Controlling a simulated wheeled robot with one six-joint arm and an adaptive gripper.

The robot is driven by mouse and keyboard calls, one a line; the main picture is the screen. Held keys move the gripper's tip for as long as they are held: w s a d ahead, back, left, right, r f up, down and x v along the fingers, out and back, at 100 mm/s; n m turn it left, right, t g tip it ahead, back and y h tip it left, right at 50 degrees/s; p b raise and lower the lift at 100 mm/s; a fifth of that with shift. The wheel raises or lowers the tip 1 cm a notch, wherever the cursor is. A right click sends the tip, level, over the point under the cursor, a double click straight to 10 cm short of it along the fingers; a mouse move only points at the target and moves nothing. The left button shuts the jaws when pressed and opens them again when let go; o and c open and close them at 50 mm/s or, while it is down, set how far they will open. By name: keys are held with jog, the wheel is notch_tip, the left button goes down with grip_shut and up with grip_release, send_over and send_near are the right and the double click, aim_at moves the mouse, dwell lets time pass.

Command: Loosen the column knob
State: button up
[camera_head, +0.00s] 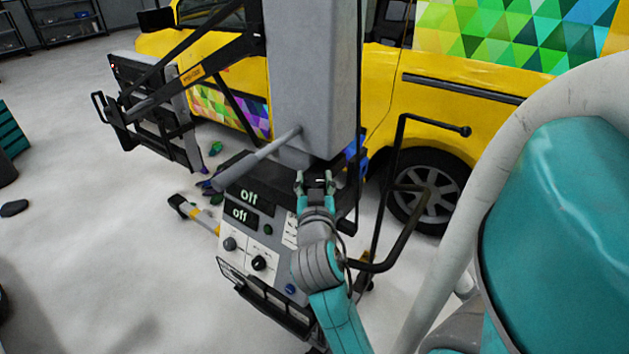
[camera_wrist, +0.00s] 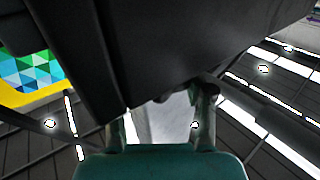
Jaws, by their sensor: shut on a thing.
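The grey column (camera_head: 310,80) of a machine stands upright in the head view. My gripper (camera_head: 315,180) is at the column's lower end, just above the control panel. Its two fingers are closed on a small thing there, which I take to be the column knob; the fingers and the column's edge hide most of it. In the wrist view the fingers (camera_wrist: 160,108) point up at the dark underside of the column (camera_wrist: 150,50). A small dark part shows between them, too dim to make out its shape.
The control panel (camera_head: 247,240) with "off" displays and knobs lies left of my arm. A black bent bar (camera_head: 378,215) stands close at right. A yellow vehicle (camera_head: 390,110) is behind. A grey rod (camera_head: 255,158) juts left from the column. Open floor (camera_head: 90,240) lies left.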

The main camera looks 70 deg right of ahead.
jog(key=shift+t, duration=0.3)
jog(key=o, duration=1.2)
